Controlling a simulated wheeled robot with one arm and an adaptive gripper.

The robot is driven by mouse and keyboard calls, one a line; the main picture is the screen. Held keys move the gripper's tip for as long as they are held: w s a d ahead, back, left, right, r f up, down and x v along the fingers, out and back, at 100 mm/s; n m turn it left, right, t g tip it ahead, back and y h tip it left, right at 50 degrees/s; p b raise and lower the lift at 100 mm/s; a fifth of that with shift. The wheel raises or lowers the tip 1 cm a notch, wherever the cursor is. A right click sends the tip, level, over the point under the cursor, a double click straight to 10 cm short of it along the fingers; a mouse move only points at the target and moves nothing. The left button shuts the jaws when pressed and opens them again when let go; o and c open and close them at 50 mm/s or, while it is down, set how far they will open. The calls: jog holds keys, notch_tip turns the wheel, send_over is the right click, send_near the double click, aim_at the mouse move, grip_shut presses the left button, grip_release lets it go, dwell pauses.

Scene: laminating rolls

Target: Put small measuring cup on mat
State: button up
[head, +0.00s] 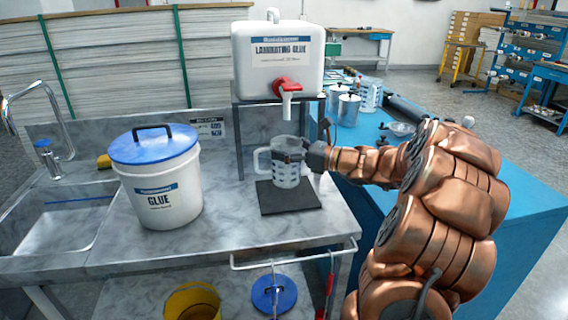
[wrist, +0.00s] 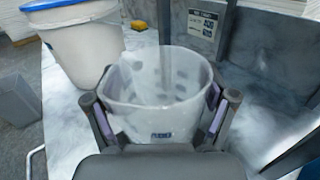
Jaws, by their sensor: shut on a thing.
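A clear measuring cup (head: 286,174) with a handle on its left and pale markings is upright under the glue container's red tap. My gripper (head: 291,152) is shut around its upper body. In the wrist view the cup (wrist: 158,88) sits between the two fingers of my gripper (wrist: 161,117), its open top facing up. The dark square mat (head: 289,204) lies on the marble counter directly below the cup. The cup's base overlaps the mat in the head view; I cannot tell whether it touches it. The mat is hidden in the wrist view.
A glue bucket (head: 160,185) with a blue lid stands left of the mat. The white laminating glue container (head: 276,60) is on a stand behind. A sink (head: 62,222) is far left. Metal canisters (head: 348,110) and another measuring cup (head: 370,96) stand on the blue table.

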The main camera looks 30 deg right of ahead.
jog(key=shift+f, duration=1.9)
jog(key=shift+f, duration=0.1)
jog(key=o, duration=1.3)
jog(key=shift+s, duration=0.1)
jog(key=v, duration=1.1)
jog(key=shift+s+d+b, duration=0.25)
jog(key=shift+s+b, duration=0.05)
jog(key=shift+s, duration=0.05)
